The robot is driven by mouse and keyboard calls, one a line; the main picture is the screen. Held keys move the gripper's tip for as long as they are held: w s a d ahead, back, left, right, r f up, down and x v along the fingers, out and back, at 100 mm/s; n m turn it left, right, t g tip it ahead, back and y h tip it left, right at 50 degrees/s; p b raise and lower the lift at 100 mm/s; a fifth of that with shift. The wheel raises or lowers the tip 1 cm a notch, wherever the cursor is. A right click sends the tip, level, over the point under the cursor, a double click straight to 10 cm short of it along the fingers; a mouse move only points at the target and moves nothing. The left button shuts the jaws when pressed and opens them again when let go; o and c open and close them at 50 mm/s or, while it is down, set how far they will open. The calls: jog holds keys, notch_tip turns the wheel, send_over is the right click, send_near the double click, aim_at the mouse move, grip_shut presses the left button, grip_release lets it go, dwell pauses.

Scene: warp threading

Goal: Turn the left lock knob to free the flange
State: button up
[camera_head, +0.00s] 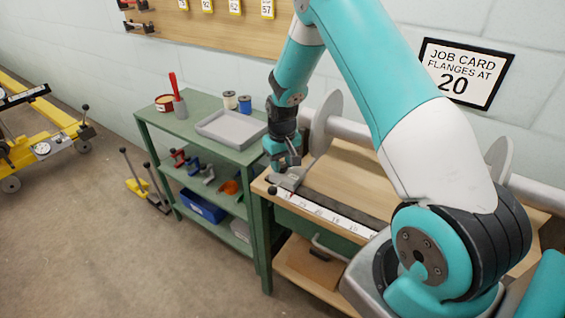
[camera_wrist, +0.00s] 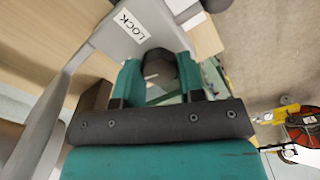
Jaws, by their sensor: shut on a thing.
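The left flange (camera_head: 325,122) is a pale grey disc on the grey bar behind the bench. In the wrist view, a grey block (camera_wrist: 152,22) carries a white label reading LOCK. The left lock knob (camera_wrist: 157,64) is a dark, faceted piece below the label, between my two teal fingers. My gripper (camera_wrist: 160,82) is shut on the knob; in the head view my gripper (camera_head: 286,162) is at the left end of the bench, just below the left flange. The knob is hidden in the head view, and its turn angle cannot be told.
A ruler strip (camera_head: 322,212) runs along the wooden bench's front edge. A second disc (camera_head: 498,158) is on the bar at right. A green shelf cart (camera_head: 200,138) with a grey tray (camera_head: 230,128) stands left. A job card (camera_head: 465,73) reads FLANGES AT 20.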

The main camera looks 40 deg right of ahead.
aim_at(282, 164)
jog(key=shift+w+n, duration=0.1)
jog(key=shift+n, duration=1.4)
jog(key=o, duration=0.9)
jog(key=shift+r, duration=0.15)
notch_tip(282, 164, up, 17)
jog(key=shift+r+b, duration=0.1)
jog(key=shift+b, duration=0.65)
